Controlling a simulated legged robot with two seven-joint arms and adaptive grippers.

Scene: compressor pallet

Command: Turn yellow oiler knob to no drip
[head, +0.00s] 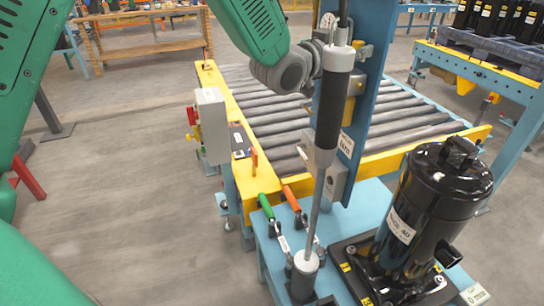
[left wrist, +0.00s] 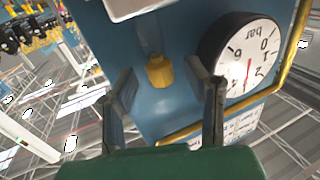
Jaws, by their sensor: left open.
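The yellow oiler knob (left wrist: 160,71) shows in the left wrist view, small and faceted, on a blue panel (left wrist: 150,115). My left gripper (head: 313,64) is open in the head view, beside the upper part of the blue column (head: 371,65). In the left wrist view its two dark fingers stand on either side of the knob, with a gap on each side. I see no contact, and cannot tell how far the fingertips are from it in depth. In the head view the knob is not clearly visible. My right gripper is not in view.
A pressure gauge marked bar (left wrist: 245,59) sits close to the right finger, and a yellow tube (left wrist: 292,65) runs past it. A black pole-like tool (head: 333,110) stands before the column. A black compressor (head: 432,205) stands at right, a roller conveyor (head: 275,105) behind.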

